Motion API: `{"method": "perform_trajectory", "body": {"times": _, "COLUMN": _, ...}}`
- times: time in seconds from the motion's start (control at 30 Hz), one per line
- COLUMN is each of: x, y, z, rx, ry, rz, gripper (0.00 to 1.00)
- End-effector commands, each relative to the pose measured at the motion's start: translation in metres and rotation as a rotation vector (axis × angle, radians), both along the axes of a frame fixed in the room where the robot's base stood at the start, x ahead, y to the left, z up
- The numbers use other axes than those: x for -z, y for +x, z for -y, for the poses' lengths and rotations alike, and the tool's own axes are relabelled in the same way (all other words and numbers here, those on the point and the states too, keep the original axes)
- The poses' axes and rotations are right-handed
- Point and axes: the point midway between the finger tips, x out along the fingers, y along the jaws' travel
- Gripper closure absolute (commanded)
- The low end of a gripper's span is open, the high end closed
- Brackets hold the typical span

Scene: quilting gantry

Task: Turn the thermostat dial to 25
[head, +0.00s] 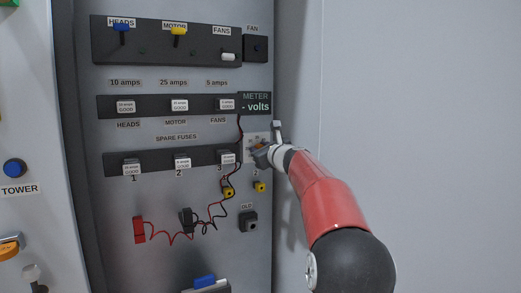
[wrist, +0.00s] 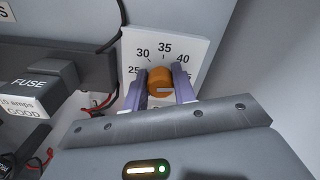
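The thermostat dial (wrist: 160,80) is an orange round knob on a white scale plate (wrist: 190,45) in the wrist view. The numbers 25, 30, 35 and 40 run around it from left to right. Another number at the right is partly hidden by a finger. A pale line on the knob points to the right, away from 25. My gripper (wrist: 161,88) has one purple finger on each side of the knob, both appearing to touch it. In the head view my gripper (head: 264,150) covers most of the plate and the dial.
A fuse row (head: 165,160) with hanging red and black wires (head: 212,222) lies left of the dial. The meter (head: 255,102) is above it, and a yellow socket (head: 260,187) and an OLD holder (head: 249,222) are below. The wall at right is bare.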

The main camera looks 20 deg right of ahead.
Motion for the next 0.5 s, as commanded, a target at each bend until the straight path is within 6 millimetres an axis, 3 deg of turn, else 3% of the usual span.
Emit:
{"method": "perform_trajectory", "body": {"times": 0.07, "x": 0.0001, "y": -0.0001, "z": -0.0002, "rx": 0.000, "ry": 0.000, "rz": 0.000, "gripper": 0.96}}
{"method": "perform_trajectory", "body": {"times": 0.5, "x": 0.0019, "y": -0.0002, "z": -0.0002, "rx": 0.000, "ry": -0.101, "rz": 0.003, "gripper": 0.96}}
